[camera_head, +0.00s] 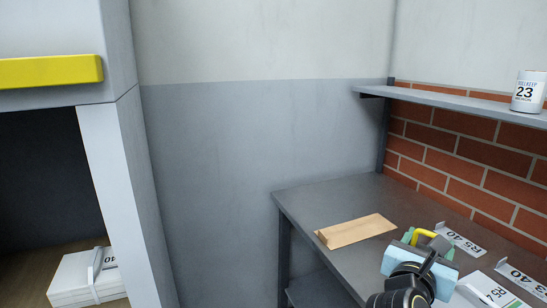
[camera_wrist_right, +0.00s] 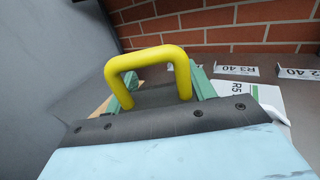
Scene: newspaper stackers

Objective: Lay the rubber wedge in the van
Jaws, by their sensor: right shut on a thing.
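The rubber wedge looks like the dark piece with a yellow loop handle (camera_wrist_right: 150,58) in the right wrist view; its handle also shows in the head view (camera_head: 424,233). My right gripper (camera_wrist_right: 163,90) has green fingers and is shut on it. The gripper is over the grey bench at lower right in the head view. The wedge's dark body is mostly hidden, and I cannot tell whether it touches the bench. What looks like the van (camera_head: 103,160) stands at the left, with a pale side and a dark opening. My left gripper is not in view.
A strapped white bundle (camera_head: 72,283) lies on the opening's brown floor. A flat tan piece (camera_head: 355,231) lies on the grey bench (camera_head: 310,205). White labels, including R5 40 (camera_head: 460,240), lie along the bench's back. A shelf (camera_head: 440,101) holds a white can (camera_head: 528,91).

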